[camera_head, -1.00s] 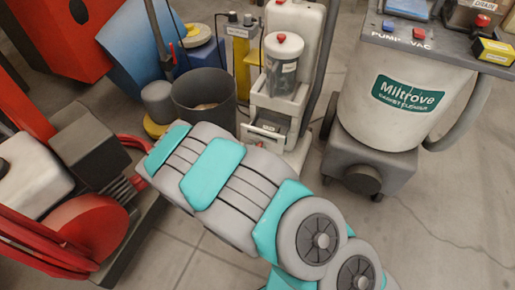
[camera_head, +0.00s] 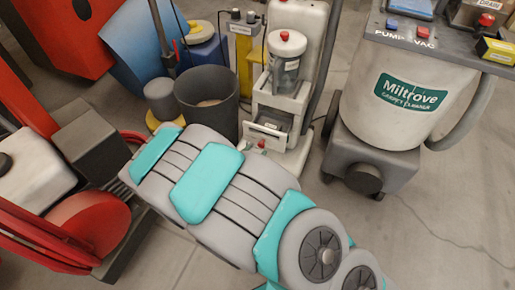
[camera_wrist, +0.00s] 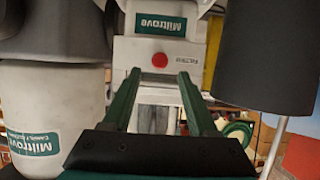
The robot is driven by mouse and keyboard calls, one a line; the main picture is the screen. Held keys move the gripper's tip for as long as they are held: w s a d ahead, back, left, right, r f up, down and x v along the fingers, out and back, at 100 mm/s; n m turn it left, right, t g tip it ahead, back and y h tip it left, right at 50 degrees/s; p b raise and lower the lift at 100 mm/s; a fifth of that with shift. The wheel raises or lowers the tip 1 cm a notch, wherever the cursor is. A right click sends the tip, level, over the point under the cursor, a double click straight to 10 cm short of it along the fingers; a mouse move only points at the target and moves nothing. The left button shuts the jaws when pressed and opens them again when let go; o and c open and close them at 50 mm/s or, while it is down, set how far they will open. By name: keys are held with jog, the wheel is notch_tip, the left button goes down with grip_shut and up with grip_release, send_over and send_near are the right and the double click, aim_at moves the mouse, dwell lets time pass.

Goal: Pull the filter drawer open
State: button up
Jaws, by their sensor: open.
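The filter drawer shows in the wrist view as a white front with a red knob (camera_wrist: 160,61) and a small "FILTER" label (camera_wrist: 195,62) to the right of the knob. My gripper (camera_wrist: 158,74) is open, its two green fingers apart and pointing at the drawer front. The knob lies between the fingertips in the picture, and I cannot tell how far ahead of them it is. Nothing is held. In the head view the white drawer front (camera_head: 267,131) sits low on the white machine (camera_head: 286,103). My arm hides the gripper there.
A dark bin (camera_head: 208,101) stands left of the white machine, and the carpet cleaner (camera_head: 395,105) stands to its right. Red equipment (camera_head: 90,230) is at the lower left. Open floor (camera_head: 440,220) lies at the lower right.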

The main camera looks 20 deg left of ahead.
jog(key=shift+v, duration=1.55)
jog(key=shift+f, duration=0.1)
jog(key=s+d+r+g+y+p, duration=0.1)
jog(key=d+r+g+y, duration=0.1)
jog(key=d+r+g, duration=0.45)
jog(key=s+d+r+g+y+p, duration=0.1)
jog(key=d+r+g+y+p, duration=0.2)
jog(key=r, duration=0.6)
jog(key=s+d+r+g+h, duration=0.2)
jog(key=s+d+r, duration=0.3)
jog(key=s+d, duration=0.6)
jog(key=s+d+r+g+h, duration=0.2)
jog(key=s+d+r+g, duration=0.2)
jog(key=s+d, duration=0.7)
jog(key=d+r, duration=0.2)
jog(key=shift+s+d+n, duration=0.25)
jog(key=shift+s+n, duration=0.05)
jog(key=shift+n, duration=0.1)
